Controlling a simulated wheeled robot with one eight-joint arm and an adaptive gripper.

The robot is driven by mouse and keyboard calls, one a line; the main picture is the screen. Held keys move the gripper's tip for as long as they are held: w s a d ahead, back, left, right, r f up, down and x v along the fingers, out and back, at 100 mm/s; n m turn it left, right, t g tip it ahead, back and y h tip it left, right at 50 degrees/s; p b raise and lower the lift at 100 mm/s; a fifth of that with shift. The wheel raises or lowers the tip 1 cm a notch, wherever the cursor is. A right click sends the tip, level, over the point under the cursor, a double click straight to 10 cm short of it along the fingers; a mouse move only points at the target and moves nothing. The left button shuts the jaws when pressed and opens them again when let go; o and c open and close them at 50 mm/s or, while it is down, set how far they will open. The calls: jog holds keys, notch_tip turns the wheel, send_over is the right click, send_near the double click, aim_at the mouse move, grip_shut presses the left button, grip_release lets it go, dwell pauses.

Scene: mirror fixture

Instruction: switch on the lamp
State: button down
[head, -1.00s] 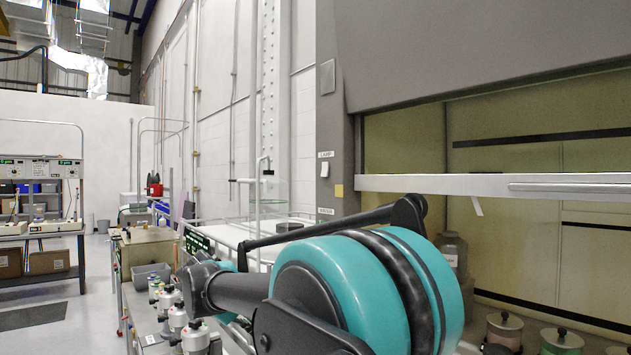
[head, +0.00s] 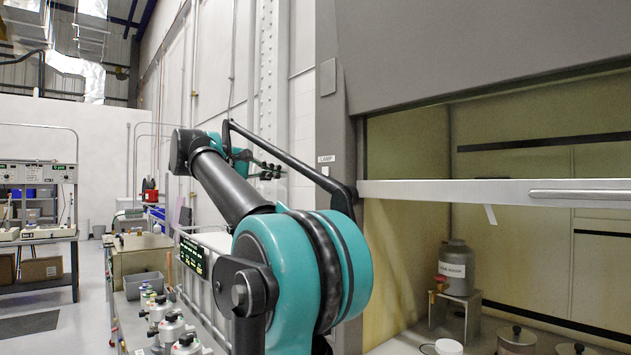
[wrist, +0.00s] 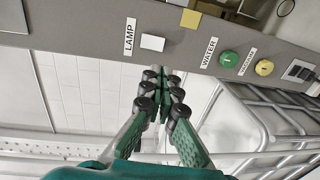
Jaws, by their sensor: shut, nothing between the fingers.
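The lamp switch (wrist: 152,42) is a white square beside the label LAMP (wrist: 129,37) on the grey panel in the wrist view. My gripper (wrist: 162,78) is shut and empty. Its green fingers with dark tips point at the panel, and the tips show just below the panel's edge in the wrist picture, near the switch but apart from it. In the head view my gripper (head: 268,169) is raised left of the hood post. I cannot tell whether the lamp is lit.
A yellow note (wrist: 191,18), a green WATER knob (wrist: 229,58) and a yellow knob (wrist: 264,67) share the panel. The hood's sash bar (head: 480,192) is partly raised. A grey jug (head: 456,270) stands inside. Several small canisters (head: 172,328) stand at lower left.

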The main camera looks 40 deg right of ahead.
aim_at(323, 181)
jog(key=d, duration=0.4)
jog(key=d+f, duration=0.1)
jog(key=d, duration=0.4)
jog(key=w+d+f, duration=0.1)
jog(key=d, duration=0.3)
jog(key=shift+d, duration=0.4)
jog(key=shift+d+f, duration=0.1)
jog(key=shift+d, duration=0.3)
jog(key=shift+a, duration=0.1)
